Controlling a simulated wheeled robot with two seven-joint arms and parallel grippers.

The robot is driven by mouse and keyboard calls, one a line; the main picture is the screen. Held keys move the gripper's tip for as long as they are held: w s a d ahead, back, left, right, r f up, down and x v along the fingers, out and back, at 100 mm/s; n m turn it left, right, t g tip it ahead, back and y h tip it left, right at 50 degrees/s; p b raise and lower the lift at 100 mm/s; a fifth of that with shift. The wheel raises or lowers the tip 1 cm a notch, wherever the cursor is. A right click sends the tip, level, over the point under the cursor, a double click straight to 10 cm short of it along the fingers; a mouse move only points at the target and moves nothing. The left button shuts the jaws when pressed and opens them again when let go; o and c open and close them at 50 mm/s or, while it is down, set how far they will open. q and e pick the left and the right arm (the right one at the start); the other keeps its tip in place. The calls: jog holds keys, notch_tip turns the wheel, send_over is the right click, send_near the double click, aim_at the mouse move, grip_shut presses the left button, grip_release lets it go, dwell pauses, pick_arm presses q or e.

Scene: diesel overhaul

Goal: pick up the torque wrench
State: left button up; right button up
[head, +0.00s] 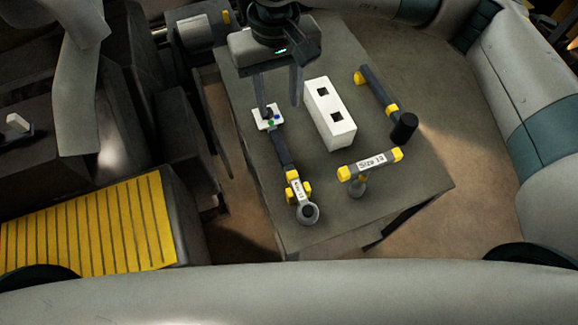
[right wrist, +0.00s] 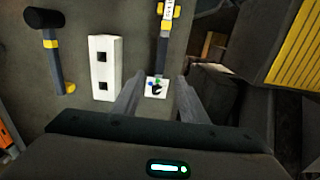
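The torque wrench (head: 283,153) lies on the grey table, with a dark shaft, yellow parts with a white label, and a round head at the near end. Its far end has a white plate with small coloured marks. My right gripper (head: 281,105) hangs over that end, open and empty. In the right wrist view the torque wrench (right wrist: 162,48) shows its white end between the two spread fingers (right wrist: 158,80). I cannot tell the exact height of the fingertips above it. My left gripper is not in view.
A white block with two square holes (head: 328,125) stands close right of the wrench. Further right are a hammer (head: 377,88) and a T-handled tool marked Size 19 (head: 370,164). A yellow striped platform (head: 88,228) is at lower left. The table's near right corner is bare.

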aim_at(280, 146)
jog(key=shift+f, duration=0.1)
notch_tip(280, 146, down, 12)
jog(key=shift+f, duration=0.1)
dwell(0.4)
jog(key=shift+s+f, duration=0.15)
jog(key=shift+f, duration=0.35)
jog(key=shift+s+f+p, duration=0.1)
jog(key=shift+f+p, duration=0.2)
jog(key=shift+f, duration=1.75)
grip_shut()
